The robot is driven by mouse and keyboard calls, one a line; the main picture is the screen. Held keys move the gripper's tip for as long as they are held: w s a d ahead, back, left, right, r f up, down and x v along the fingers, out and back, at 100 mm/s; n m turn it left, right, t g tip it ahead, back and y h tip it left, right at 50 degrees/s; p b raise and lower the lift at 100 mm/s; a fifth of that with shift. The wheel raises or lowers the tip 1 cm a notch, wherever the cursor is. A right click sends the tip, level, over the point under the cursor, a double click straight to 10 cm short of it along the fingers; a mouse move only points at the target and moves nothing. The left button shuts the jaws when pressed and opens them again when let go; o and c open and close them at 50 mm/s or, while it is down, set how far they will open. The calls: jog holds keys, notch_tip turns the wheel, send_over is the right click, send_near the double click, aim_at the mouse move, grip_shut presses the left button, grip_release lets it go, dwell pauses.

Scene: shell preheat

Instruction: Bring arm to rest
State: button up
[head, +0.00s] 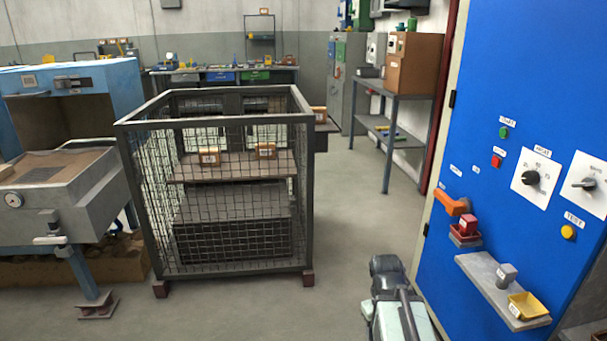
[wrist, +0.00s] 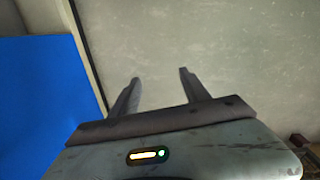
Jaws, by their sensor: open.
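My gripper (wrist: 160,75) shows in the wrist view with its two dark fingers spread apart and nothing between them. Grey floor or wall surface fills the view beyond the fingertips. In the head view my arm shows at the bottom, right of centre, low in front of the blue cabinet (head: 540,110); the fingers cannot be made out there. The blue cabinet also shows at the left of the wrist view (wrist: 40,90). My gripper touches nothing that I can see.
A wire mesh cage (head: 220,278) stands left of my arm. Open floor (head: 350,230) lies between.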

jog(key=w+a+r+m+y+p, duration=0.1)
jog(key=w+a+r+m+p, duration=0.15)
jog(key=a, duration=0.75)
notch_tip(320, 180, up, 32)
jog(key=s+p, duration=0.1)
jog(key=p, duration=3)
jog(key=shift+d+t, duration=0.3)
jog(key=shift+n, duration=0.25)
